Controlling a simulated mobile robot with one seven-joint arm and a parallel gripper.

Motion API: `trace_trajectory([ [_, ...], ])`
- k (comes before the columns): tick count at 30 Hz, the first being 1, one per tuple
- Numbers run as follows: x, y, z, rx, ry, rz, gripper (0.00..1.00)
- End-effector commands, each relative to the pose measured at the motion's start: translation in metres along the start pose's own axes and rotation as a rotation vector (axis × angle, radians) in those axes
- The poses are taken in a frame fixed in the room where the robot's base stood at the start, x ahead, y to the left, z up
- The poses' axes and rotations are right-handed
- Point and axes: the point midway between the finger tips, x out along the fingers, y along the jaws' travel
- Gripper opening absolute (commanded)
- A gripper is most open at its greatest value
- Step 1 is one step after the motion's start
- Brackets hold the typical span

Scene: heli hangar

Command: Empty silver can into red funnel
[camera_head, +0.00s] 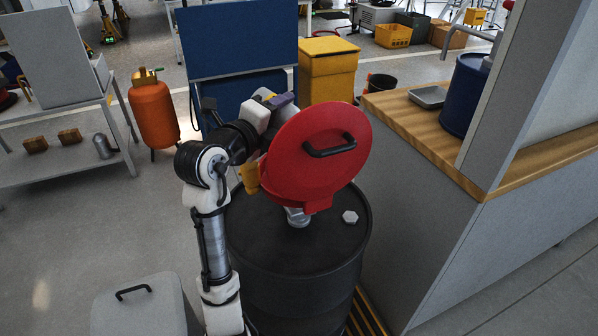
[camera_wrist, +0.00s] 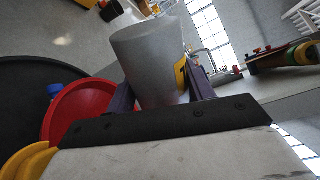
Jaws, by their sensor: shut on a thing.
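My gripper (camera_wrist: 160,92) is shut on the silver can (camera_wrist: 150,55), with its purple fingers on either side. The can's tilt and its contents I cannot tell. In the head view my gripper (camera_head: 280,101) is partly behind the raised round red lid (camera_head: 308,165) with a black handle, and the can is hidden there. The lid belongs to the red funnel, whose bowl is mostly hidden behind it. The funnel stands on a black drum (camera_head: 262,225).
A grey cabinet with a wooden top (camera_head: 430,130) stands close to the drum's right. An orange gas cylinder (camera_head: 153,110) and a metal shelf (camera_head: 75,165) are left. A blue panel (camera_head: 235,45) and yellow bin (camera_head: 328,70) stand behind. A pale hexagonal cap (camera_head: 350,217) lies on the drum.

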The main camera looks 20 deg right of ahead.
Motion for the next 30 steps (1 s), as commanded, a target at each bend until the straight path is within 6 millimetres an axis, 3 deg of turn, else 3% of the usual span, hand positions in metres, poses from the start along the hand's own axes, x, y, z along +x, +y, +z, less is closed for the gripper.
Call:
trace_trajectory([
  [7,-0.001,-0.002,-0.005,0.146,-0.013,0.0,0.26],
  [14,0.0,0.008,-0.016,0.295,-0.023,-0.001,0.26],
  [16,-0.003,-0.025,-0.009,0.342,-0.029,-0.003,0.26],
  [20,-0.004,-0.052,-0.005,0.424,-0.033,-0.002,0.26],
  [30,-0.005,-0.065,-0.009,0.554,-0.042,-0.001,0.26],
])
